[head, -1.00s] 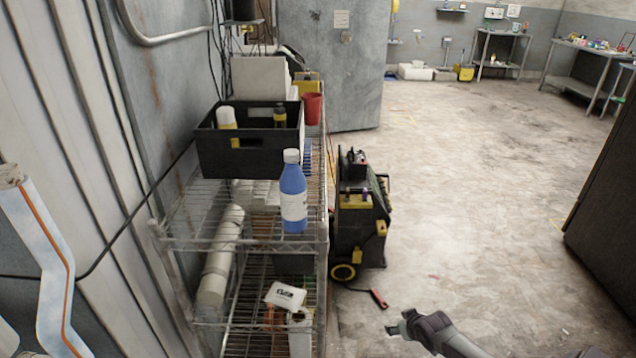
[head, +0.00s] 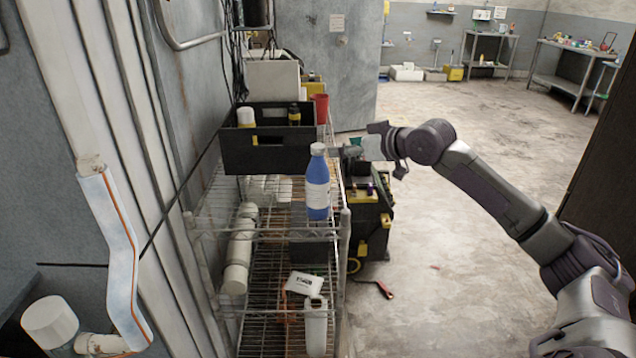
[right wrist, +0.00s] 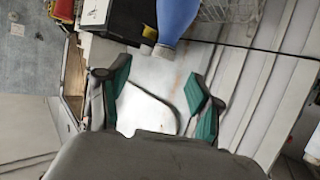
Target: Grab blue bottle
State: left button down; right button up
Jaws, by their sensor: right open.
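The blue bottle (head: 317,185), with a white cap and pale label, stands upright on the wire shelf's upper level, in front of a black crate. My right gripper (head: 345,152) is just right of the bottle's cap, near its height, in the head view. In the right wrist view the bottle (right wrist: 177,18) shows at the top, cap pointing down the picture. The open green-padded fingers of my right gripper (right wrist: 158,85) have nothing between them, and the cap lies beyond their tips. My left gripper is not in view.
The black crate (head: 265,155) holds small bottles, with a red cup (head: 321,108) beside it. A wire shelf (head: 275,232) runs along the left wall. A black and yellow machine (head: 372,222) stands right of the shelf. The floor (head: 470,140) beyond is mostly clear.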

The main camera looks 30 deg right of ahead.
aim_at(323, 149)
jog(key=p+x, duration=0.1)
jog(key=x, duration=0.3)
jog(key=shift+w+f, duration=0.1)
jog(key=shift+w, duration=0.1)
jog(key=shift+w+a, duration=0.2)
jog(key=x, duration=0.1)
jog(key=p+x, duration=0.1)
jog(key=x, duration=0.1)
jog(key=p+x, duration=0.1)
jog(key=x, duration=0.1)
jog(key=shift+s+a+f, duration=0.15)
jog(key=shift+a+f, duration=0.05)
jog(key=shift+a, duration=0.05)
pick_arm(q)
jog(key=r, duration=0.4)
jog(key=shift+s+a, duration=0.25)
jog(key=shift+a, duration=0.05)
pick_arm(e)
jog(key=shift+s, duration=0.1)
jog(key=shift+c, duration=1.1)
grip_shut()
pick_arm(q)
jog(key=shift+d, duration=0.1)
pick_arm(e)
jog(key=shift+d+r, duration=0.1)
jog(key=shift+r, duration=0.05)
